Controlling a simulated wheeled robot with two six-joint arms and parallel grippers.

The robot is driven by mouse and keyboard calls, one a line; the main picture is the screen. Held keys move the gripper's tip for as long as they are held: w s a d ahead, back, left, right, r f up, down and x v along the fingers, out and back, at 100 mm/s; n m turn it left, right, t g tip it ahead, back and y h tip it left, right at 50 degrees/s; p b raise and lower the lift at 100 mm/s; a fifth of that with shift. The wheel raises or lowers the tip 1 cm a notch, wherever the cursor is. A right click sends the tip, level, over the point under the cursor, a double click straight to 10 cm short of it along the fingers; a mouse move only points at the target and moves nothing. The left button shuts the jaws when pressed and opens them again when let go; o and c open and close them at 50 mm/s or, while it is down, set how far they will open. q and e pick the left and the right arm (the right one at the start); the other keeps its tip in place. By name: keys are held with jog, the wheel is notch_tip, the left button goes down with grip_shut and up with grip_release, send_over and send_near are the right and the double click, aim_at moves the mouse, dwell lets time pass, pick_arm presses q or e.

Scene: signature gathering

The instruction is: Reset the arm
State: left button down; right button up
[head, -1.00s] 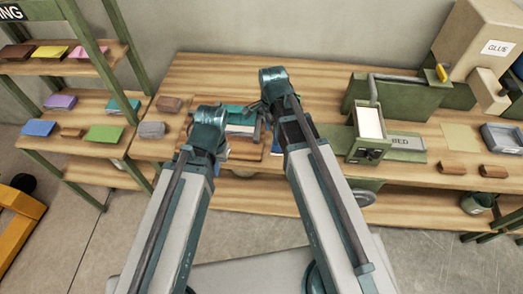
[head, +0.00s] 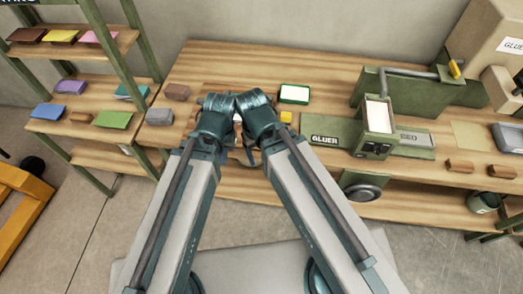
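My two arms rise from the bottom of the head view, and their teal upper joints come close together over the workbench (head: 215,70). My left gripper (head: 241,156) shows only in small dark pieces in the gap between the arms, and its fingers cannot be made out. My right gripper is hidden behind the arm links. I see nothing clearly held. A green-edged block with a white top (head: 294,94) lies on the bench just beyond my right arm, with a small yellow piece (head: 286,117) nearer.
A green gluer (head: 376,125) with its bed (head: 416,139) and a glue box (head: 500,45) stand on the right. A shelf (head: 97,88) on the left holds coloured stacks. The bench's back left is clear.

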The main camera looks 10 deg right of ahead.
notch_tip(320, 180, down, 5)
jog(key=b, duration=0.4)
jog(key=shift+r+b, duration=0.2)
jog(key=shift+b, duration=0.1)
dwell(0.5)
